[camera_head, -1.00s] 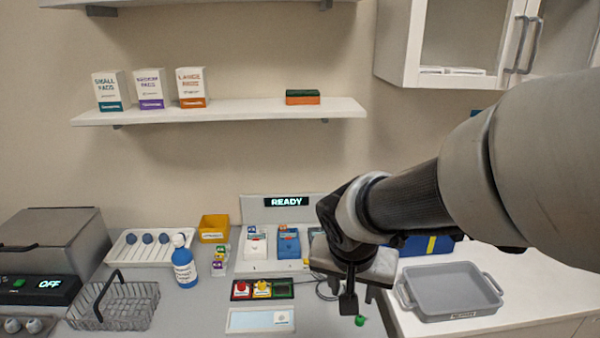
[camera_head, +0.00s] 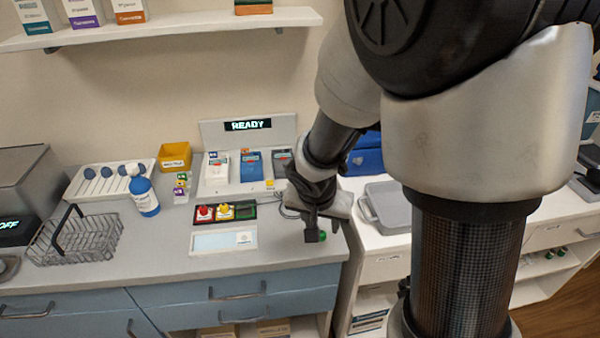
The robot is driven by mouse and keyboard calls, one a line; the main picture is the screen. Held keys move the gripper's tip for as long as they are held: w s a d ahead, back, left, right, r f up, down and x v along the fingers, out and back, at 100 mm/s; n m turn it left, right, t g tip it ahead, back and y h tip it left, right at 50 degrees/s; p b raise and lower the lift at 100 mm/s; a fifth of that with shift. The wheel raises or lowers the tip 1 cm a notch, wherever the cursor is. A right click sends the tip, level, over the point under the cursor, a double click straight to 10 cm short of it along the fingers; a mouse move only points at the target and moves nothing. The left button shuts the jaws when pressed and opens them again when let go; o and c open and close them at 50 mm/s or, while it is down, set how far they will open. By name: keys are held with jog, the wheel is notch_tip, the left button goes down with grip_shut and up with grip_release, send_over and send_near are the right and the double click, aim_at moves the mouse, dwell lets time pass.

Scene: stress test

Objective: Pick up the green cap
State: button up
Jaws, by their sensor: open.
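The small green cap (camera_head: 322,236) lies on the grey counter near its right front edge. My gripper (camera_head: 312,236) points down right beside the cap, on its left in the picture, and partly overlaps it in view. I cannot tell whether a finger touches the cap. The gap between the fingers is hard to see from this side; nothing is seen held up off the counter.
Left of my gripper are a black tray (camera_head: 248,211) with red and yellow caps and a pale panel (camera_head: 210,244). Behind stands the READY station (camera_head: 285,130). A grey tray (camera_head: 368,212) sits on the white counter to the right. The counter's front edge is close.

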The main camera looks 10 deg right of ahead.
aim_at(322, 233)
jog(key=b+x, duration=0.1)
jog(key=x, duration=0.5)
jog(key=shift+w+a+f, duration=0.1)
jog(key=shift+w+f, duration=0.15)
jog(key=shift+f, duration=0.1)
jog(key=c, duration=0.9)
